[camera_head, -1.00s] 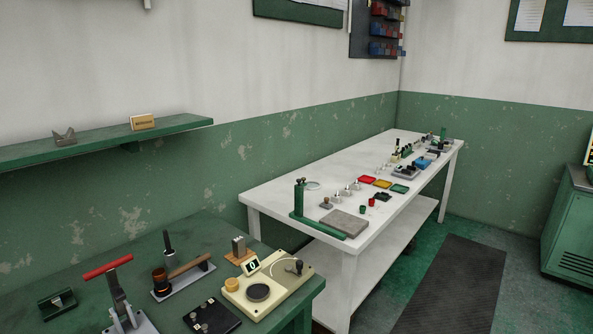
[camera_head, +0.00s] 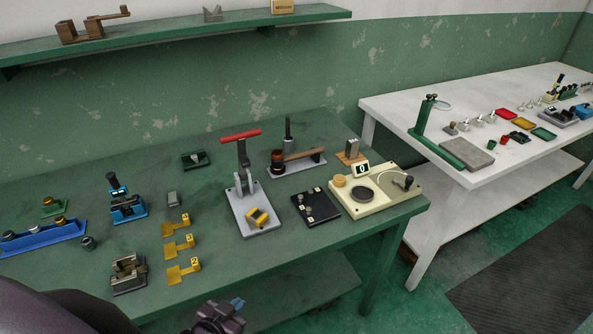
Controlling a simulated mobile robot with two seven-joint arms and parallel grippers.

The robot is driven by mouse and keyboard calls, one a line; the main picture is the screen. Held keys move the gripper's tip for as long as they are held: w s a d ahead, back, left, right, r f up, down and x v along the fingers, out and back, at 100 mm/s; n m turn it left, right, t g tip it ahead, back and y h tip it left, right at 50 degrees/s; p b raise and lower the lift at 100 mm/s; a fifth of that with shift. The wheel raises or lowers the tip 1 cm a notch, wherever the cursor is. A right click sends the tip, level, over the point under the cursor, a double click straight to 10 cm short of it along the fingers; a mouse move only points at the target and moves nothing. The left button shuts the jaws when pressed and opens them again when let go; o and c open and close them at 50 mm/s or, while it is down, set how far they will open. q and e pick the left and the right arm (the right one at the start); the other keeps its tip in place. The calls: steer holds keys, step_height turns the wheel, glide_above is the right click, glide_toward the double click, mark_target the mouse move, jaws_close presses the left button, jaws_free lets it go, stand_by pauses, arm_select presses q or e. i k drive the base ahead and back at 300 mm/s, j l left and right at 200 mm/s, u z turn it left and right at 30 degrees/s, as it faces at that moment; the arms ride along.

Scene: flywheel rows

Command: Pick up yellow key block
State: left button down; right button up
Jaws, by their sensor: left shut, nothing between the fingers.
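A yellow block (camera_head: 257,217) with dark markings lies on the grey base of the red-handled lever press (camera_head: 244,190). Several yellow key-shaped pieces, each a flat plate with a small upright numbered block, lie in a column to its left: a top one (camera_head: 176,226), a middle one (camera_head: 179,247) and a front one (camera_head: 183,270). I cannot tell which of these yellow things is the key block. My left gripper (camera_head: 225,312) is at the bottom edge, partly cut off, shut and empty, in front of the green table (camera_head: 320,248) and apart from all of them. My right gripper is out of view.
A grey clamp (camera_head: 129,274) stands near the front edge, a blue fixture (camera_head: 126,205) behind it. Right of the press are a black plate (camera_head: 316,206) and a cream scale (camera_head: 377,190). A wall shelf (camera_head: 160,36) hangs above. A white table (camera_head: 470,110) stands right.

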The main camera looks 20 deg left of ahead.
mark_target(258, 217)
steer(key=j+u, duration=0.1)
steer(key=u, duration=0.65)
steer(key=i+l, duration=0.05)
